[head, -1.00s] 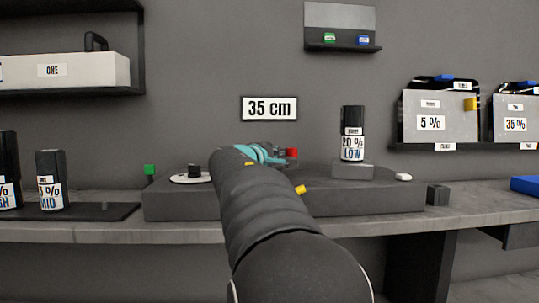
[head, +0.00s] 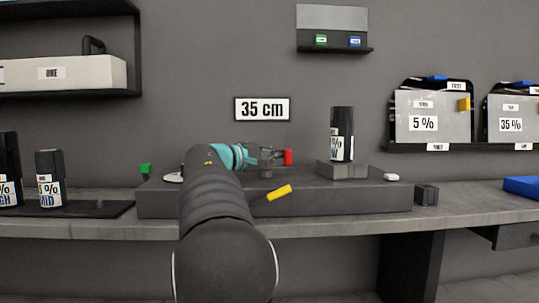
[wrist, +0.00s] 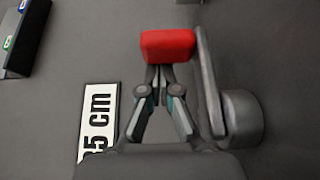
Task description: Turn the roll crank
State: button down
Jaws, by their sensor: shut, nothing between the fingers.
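The roll crank shows in the wrist view as a red handle (wrist: 167,46) on a grey lever arm (wrist: 209,85) with a round grey hub (wrist: 240,114) at the right. In the head view the red handle (head: 288,157) stands above the dark bench block. My gripper (wrist: 160,80) is shut and empty, with its fingertips right at the near side of the red handle. I cannot tell whether they touch it. In the head view my gripper (head: 266,157) is just left of the handle, and my arm hides part of the block.
A black roll (head: 342,134) stands on a small plinth right of the crank. A yellow piece (head: 279,193) is at the front of the dark block (head: 340,199). A "35 cm" sign (head: 262,109) is on the wall behind. More rolls (head: 50,178) stand at the left.

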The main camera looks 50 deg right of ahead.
dwell(0.4)
jog(key=shift+w, duration=0.1)
jog(key=shift+w+d+r+p, duration=0.15)
jog(key=shift+w+d+p, duration=0.1)
jog(key=shift+d+p, duration=0.1)
jog(key=shift+w+d+p, duration=0.95)
jog(key=shift+w+d, duration=0.05)
jog(key=shift+d, duration=0.05)
jog(key=shift+w+a+f+b, duration=0.3)
jog(key=shift+w+a+b, duration=0.05)
jog(key=shift+w+a, duration=0.35)
jog(key=v, duration=0.7)
jog(key=shift+w+a+r, duration=0.1)
jog(key=shift+w+r, duration=0.05)
jog(key=shift+w+a, duration=0.2)
jog(key=shift+a, duration=0.35)
